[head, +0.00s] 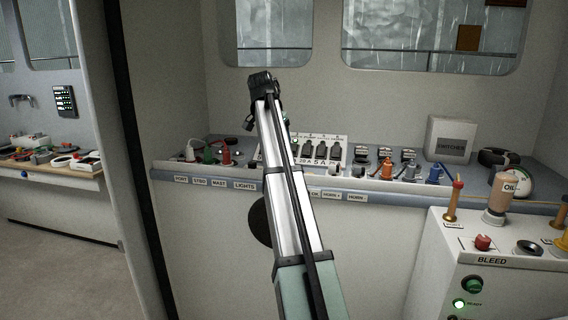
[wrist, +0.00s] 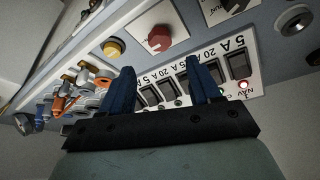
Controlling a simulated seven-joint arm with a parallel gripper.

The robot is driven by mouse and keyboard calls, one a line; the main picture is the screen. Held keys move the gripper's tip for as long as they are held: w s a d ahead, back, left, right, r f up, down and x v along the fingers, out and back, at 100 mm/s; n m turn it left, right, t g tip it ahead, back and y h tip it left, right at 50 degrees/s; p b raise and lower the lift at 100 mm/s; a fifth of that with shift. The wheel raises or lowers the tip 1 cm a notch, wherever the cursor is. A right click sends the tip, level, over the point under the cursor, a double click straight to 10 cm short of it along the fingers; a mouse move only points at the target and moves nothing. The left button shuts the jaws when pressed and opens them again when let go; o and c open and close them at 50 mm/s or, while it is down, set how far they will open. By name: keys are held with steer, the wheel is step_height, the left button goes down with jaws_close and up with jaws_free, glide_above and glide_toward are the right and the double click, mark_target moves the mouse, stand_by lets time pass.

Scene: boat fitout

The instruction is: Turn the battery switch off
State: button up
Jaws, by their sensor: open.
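A red rotary knob (wrist: 160,38) on a white plate shows in the wrist view, just beyond my fingertips. It may be the battery switch, but I cannot read a label on it or tell its setting. In the head view I cannot pick it out; my arm covers part of the panel. My gripper (wrist: 160,68) has its two blue fingers apart, with nothing between them. The fingers hang over a white breaker panel (wrist: 252,88) with black rockers and amp markings. The panel also shows in the head view (head: 342,146), right of my arm.
A yellow knob (wrist: 114,48) and several orange and blue fittings lie left in the wrist view. In the head view, a white box (head: 451,139) stands on the shelf at right. A BLEED cabinet (head: 430,250) with bottles stands at front right.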

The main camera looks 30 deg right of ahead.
steer(key=x, duration=0.9)
steer(key=c, duration=1)
